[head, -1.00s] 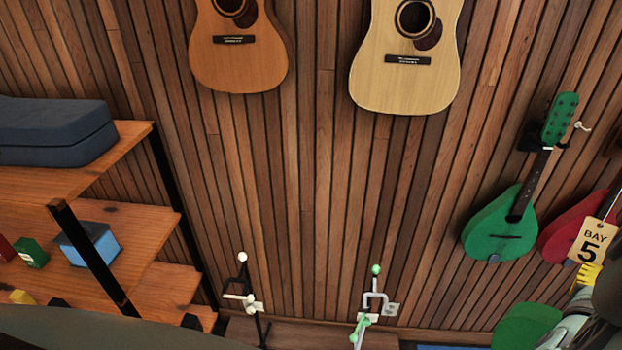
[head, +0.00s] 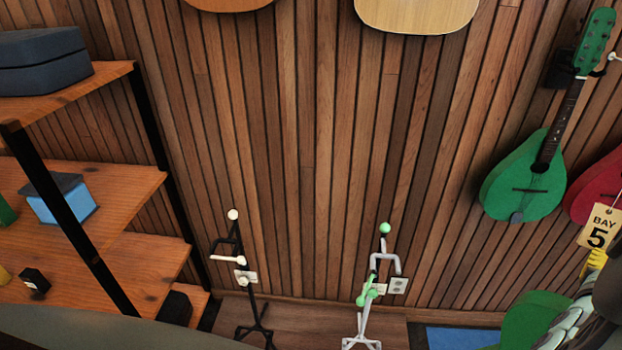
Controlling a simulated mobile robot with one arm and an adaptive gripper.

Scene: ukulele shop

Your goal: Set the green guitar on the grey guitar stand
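A green guitar body (head: 532,312) shows at the bottom right, cut off by the picture edge and partly covered by my gripper (head: 568,322). It keeps its place beside my gripper while the room shifts, so my gripper appears shut on it; the fingertips and the guitar's neck are hidden. The grey guitar stand (head: 361,326) stands on the floor at the bottom middle, with light green tips and nothing on it. The guitar is to the right of this stand, apart from it in the picture.
A black stand (head: 243,308) with white tips stands empty to the left. Wooden shelves (head: 125,193) with boxes fill the left side. Another green instrument (head: 525,175) and a red one (head: 598,182) hang on the slatted wall at right. A "BAY 5" tag (head: 600,226) shows near them.

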